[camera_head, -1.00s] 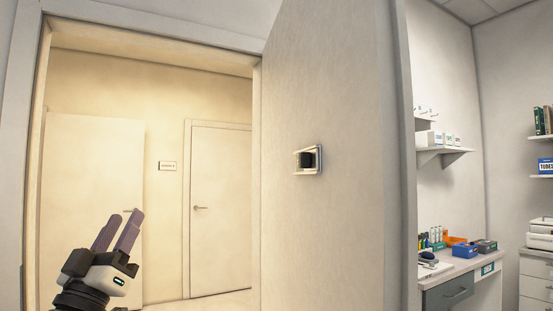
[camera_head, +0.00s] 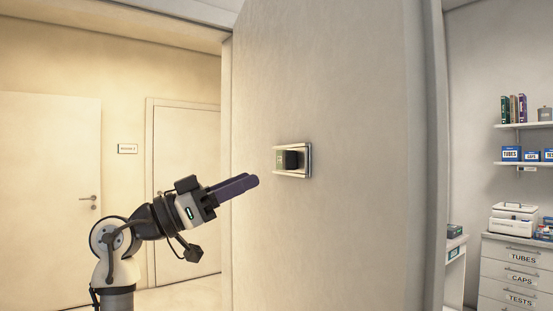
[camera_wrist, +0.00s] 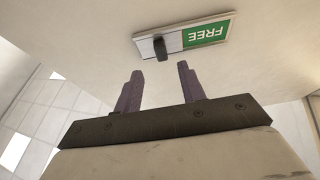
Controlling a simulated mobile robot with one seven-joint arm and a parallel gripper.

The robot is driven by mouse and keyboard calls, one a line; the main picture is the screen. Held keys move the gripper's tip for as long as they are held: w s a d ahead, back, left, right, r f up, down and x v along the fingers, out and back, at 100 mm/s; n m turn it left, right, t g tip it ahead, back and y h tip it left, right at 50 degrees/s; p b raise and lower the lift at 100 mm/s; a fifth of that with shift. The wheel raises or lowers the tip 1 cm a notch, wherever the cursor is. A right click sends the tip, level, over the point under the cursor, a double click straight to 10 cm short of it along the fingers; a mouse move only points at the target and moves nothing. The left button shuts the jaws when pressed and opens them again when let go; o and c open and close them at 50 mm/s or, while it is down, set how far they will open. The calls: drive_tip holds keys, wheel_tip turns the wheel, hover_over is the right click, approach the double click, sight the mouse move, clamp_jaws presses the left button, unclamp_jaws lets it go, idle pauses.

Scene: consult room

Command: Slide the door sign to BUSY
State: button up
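The door sign (camera_head: 301,174) is a small pale frame on the face of the open door (camera_head: 340,230), with a dark sliding block (camera_head: 290,159) toward its right side and a bit of green to the block's left. In the wrist view the sign (camera_wrist: 143,48) appears upside down; its green part reads FREE (camera_wrist: 207,33), and the dark block (camera_wrist: 161,46) stands out beside it. My gripper (camera_head: 252,183) is left of the sign, apart from it, with its purple fingers pointing toward the door. In the wrist view the two fingers (camera_wrist: 160,88) are spread with nothing between them.
The door frame and hallway lie to the left, with a closed door (camera_head: 186,190) and a wall plate (camera_head: 127,149). A drawer cabinet (camera_head: 515,270) and shelves (camera_head: 525,165) stand at the right. The door face around the sign is clear.

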sight(284, 163)
drive_tip(key=p+x, duration=0.2)
drive_tip(key=x, duration=0.5)
drive_tip(key=shift+w+d+r, duration=0.15)
drive_tip(key=shift+d+r, duration=0.05)
drive_tip(key=shift+d, duration=0.05)
drive_tip(key=shift+c, duration=0.4)
clamp_jaws()
